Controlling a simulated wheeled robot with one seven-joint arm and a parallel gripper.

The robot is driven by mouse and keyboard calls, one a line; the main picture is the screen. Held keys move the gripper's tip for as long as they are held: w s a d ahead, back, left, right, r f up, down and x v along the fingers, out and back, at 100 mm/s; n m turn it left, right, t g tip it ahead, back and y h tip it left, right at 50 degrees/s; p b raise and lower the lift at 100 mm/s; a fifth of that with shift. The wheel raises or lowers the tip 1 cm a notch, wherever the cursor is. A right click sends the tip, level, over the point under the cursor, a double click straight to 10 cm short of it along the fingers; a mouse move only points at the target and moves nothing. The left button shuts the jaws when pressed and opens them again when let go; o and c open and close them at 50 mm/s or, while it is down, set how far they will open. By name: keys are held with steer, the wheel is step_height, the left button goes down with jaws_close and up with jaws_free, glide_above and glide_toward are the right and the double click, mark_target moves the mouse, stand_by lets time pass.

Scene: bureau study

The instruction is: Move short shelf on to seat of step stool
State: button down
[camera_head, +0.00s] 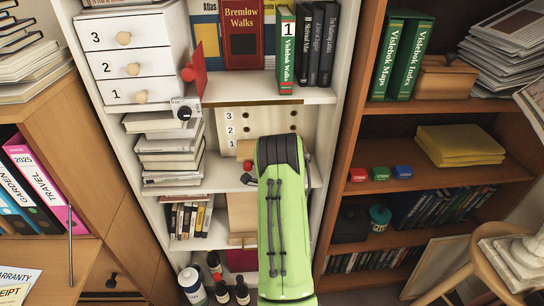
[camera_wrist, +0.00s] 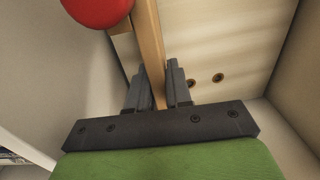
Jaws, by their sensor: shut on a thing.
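My gripper (camera_wrist: 157,84) is shut on a narrow light-wood board, which I take to be the short shelf (camera_wrist: 150,45). The board shows edge-on between the two dark fingers in the wrist view. In the head view a bit of pale wood, likely the same shelf (camera_head: 245,149), shows left of my wrist, in front of a pale panel (camera_head: 262,121) with holes and the numbers 3, 2, 1. My green arm hides the fingers there. A round wooden stool (camera_head: 474,268), possibly the step stool, stands at the lower right, partly cut off, with a pale sculpted object on it.
A red round object (camera_wrist: 97,10) is close beside the board; it also shows in the head view (camera_head: 247,165). White bookcase walls (camera_head: 336,120) flank my arm. Stacked books (camera_head: 170,150) are left; bottles (camera_head: 192,285) stand below. A brown bookcase (camera_head: 450,105) is right.

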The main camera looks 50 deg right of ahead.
steer(key=shift+r+p, duration=1.25)
steer(key=shift+r, duration=0.55)
steer(key=shift+f, duration=0.1)
